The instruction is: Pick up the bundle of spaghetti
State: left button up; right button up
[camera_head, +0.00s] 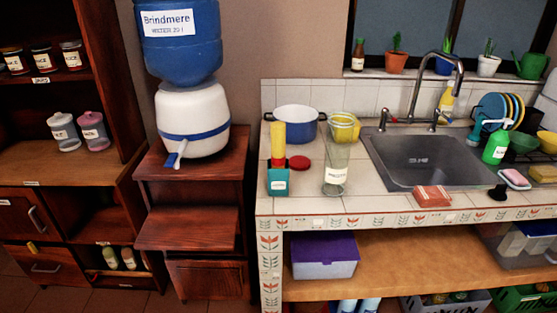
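A yellow upright bundle (278,138) with a red lower part, likely the spaghetti, stands near the left end of the tiled counter. Its lower end is hidden by a teal container (277,183) with a white label; I cannot tell whether it stands in it or behind it. A tall clear jar (336,157) with a label stands to its right. A round red lid (300,162) lies between them. Neither of my grippers is in view.
A blue-and-white pot (295,117) and a yellow vessel (353,122) stand behind. The sink (425,155) is to the right, with a red brick-like block (432,196) at the front edge. A water dispenser (193,120) stands left of the counter.

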aim_at(277, 128)
jog(key=i+l, duration=0.65)
jog(key=l, duration=0.3)
jog(key=i+l, duration=0.35)
jog(key=l+u, duration=0.1)
jog(key=u, duration=1.1)
